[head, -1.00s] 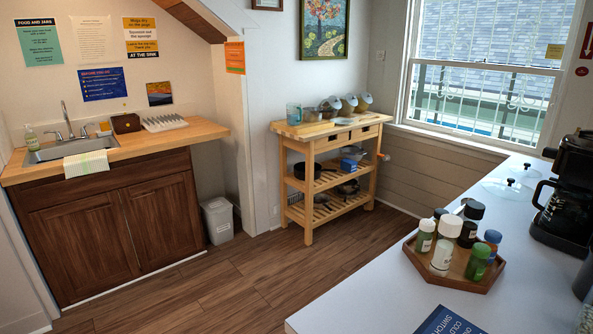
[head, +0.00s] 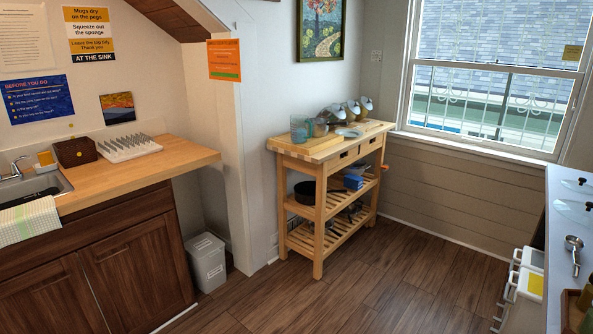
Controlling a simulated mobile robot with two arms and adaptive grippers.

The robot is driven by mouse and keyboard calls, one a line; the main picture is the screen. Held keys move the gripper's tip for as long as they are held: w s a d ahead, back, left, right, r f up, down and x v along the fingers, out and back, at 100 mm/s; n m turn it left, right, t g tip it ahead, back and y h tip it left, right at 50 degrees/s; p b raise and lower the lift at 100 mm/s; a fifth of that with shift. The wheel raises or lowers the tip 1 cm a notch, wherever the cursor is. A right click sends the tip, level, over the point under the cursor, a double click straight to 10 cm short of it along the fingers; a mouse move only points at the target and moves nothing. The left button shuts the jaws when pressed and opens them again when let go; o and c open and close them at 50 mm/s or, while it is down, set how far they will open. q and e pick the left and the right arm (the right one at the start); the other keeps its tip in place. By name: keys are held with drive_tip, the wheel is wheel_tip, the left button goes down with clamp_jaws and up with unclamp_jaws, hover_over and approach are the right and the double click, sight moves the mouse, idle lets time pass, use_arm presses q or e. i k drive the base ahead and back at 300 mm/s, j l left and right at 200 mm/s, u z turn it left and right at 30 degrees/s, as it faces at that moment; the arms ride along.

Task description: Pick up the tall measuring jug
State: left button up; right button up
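A tall clear bluish measuring jug (head: 299,130) stands upright at the left end of the top of the wooden kitchen cart (head: 312,151). The cart is against the wall, left of the window and some distance ahead. Neither of my grippers shows in the head view, and nothing touches the jug.
Several tilted containers (head: 348,111) and a plate (head: 349,132) share the cart top. A dark pot (head: 305,192) is on its middle shelf. A bin (head: 206,262) and sink counter (head: 152,166) are left, a white counter (head: 560,215) right. The wooden floor (head: 400,285) between is clear.

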sight(298, 124)
drive_tip(key=i+j+z, duration=0.4)
drive_tip(key=i+j, duration=1.25)
drive_tip(key=i, duration=0.05)
